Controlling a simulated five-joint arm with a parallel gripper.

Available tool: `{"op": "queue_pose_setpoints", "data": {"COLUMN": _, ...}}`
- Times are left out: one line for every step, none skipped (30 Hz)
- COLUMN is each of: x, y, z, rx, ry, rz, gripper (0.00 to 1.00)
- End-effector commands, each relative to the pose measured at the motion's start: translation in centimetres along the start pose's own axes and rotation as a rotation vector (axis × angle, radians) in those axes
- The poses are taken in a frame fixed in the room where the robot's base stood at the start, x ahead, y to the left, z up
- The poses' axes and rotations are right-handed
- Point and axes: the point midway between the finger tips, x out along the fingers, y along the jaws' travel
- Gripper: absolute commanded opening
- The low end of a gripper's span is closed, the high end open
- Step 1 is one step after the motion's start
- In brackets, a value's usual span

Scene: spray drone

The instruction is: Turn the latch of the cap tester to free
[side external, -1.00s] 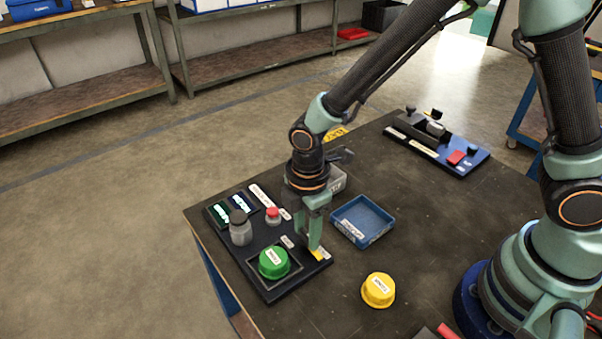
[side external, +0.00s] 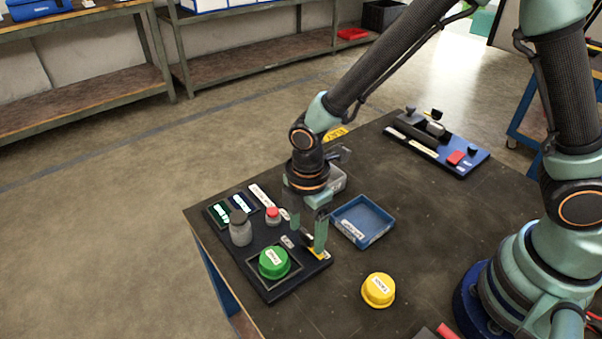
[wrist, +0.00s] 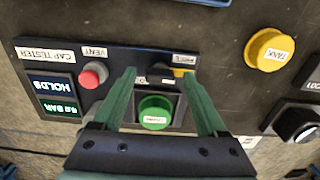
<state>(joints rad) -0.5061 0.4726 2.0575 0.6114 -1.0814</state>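The cap tester (side external: 262,288) is a black plate at the table's left edge. It carries a green cap (side external: 274,262) in a square frame and a red vent button (side external: 273,214). Its latch has a yellow end (wrist: 180,73), beside the right fingertip in the wrist view; the rest of it is partly hidden. My gripper (side external: 309,241) points down over the latch, fingers spread with nothing held between them. In the wrist view my gripper (wrist: 159,75) spans the latch area. I cannot tell whether a finger touches the latch. The latch labels are partly covered.
A grey knobbed cylinder (side external: 240,230) and lit displays (wrist: 52,95), one reading HOLDS, are on the tester. A blue tray (side external: 382,238) and a yellow tank cap (side external: 378,290) stand to the right. A blue board (side external: 475,165) lies farther back. Bare table lies between them.

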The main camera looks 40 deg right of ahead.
Motion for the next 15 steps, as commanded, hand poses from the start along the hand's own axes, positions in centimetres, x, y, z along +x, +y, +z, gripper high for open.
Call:
{"op": "queue_pose_setpoints", "data": {"x": 0.0, "y": 0.0, "z": 0.0, "rx": 0.0, "ry": 0.0, "rz": 0.0, "gripper": 0.75}}
{"op": "queue_pose_setpoints", "data": {"x": 0.0, "y": 0.0, "z": 0.0, "rx": 0.001, "ry": 0.0, "rz": 0.0, "gripper": 0.75}}
{"op": "queue_pose_setpoints", "data": {"x": 0.0, "y": 0.0, "z": 0.0, "rx": 0.001, "ry": 0.0, "rz": 0.0, "gripper": 0.75}}
{"op": "queue_pose_setpoints", "data": {"x": 0.0, "y": 0.0, "z": 0.0, "rx": 0.001, "ry": 0.0, "rz": 0.0, "gripper": 0.75}}
{"op": "queue_pose_setpoints", "data": {"x": -0.1, "y": 0.0, "z": 0.0, "rx": 0.001, "ry": 0.0, "rz": 0.0, "gripper": 0.75}}
{"op": "queue_pose_setpoints", "data": {"x": -0.2, "y": 0.0, "z": 0.0, "rx": 0.001, "ry": 0.001, "rz": 0.001, "gripper": 0.75}}
{"op": "queue_pose_setpoints", "data": {"x": -0.4, "y": 0.1, "z": 0.0, "rx": 0.001, "ry": 0.001, "rz": 0.002, "gripper": 0.75}}
{"op": "queue_pose_setpoints", "data": {"x": -0.7, "y": 0.1, "z": 0.0, "rx": 0.001, "ry": 0.002, "rz": 0.003, "gripper": 0.75}}
{"op": "queue_pose_setpoints", "data": {"x": -1.1, "y": 0.1, "z": 0.0, "rx": 0.001, "ry": 0.002, "rz": 0.003, "gripper": 0.75}}
{"op": "queue_pose_setpoints", "data": {"x": -1.5, "y": 0.1, "z": 0.0, "rx": 0.001, "ry": 0.002, "rz": 0.004, "gripper": 0.75}}
{"op": "queue_pose_setpoints", "data": {"x": -2.0, "y": 0.1, "z": -0.1, "rx": 0.001, "ry": 0.003, "rz": 0.005, "gripper": 0.75}}
{"op": "queue_pose_setpoints", "data": {"x": -2.7, "y": 0.1, "z": 0.0, "rx": 0.001, "ry": 0.003, "rz": 0.005, "gripper": 0.75}}
{"op": "queue_pose_setpoints", "data": {"x": -3.3, "y": 0.1, "z": -0.1, "rx": 0.001, "ry": 0.003, "rz": 0.006, "gripper": 0.75}}
{"op": "queue_pose_setpoints", "data": {"x": -3.9, "y": 0.1, "z": -0.1, "rx": 0.001, "ry": 0.003, "rz": 0.006, "gripper": 0.75}}
{"op": "queue_pose_setpoints", "data": {"x": -4.8, "y": 0.1, "z": -0.1, "rx": 0.001, "ry": 0.003, "rz": 0.006, "gripper": 0.75}}
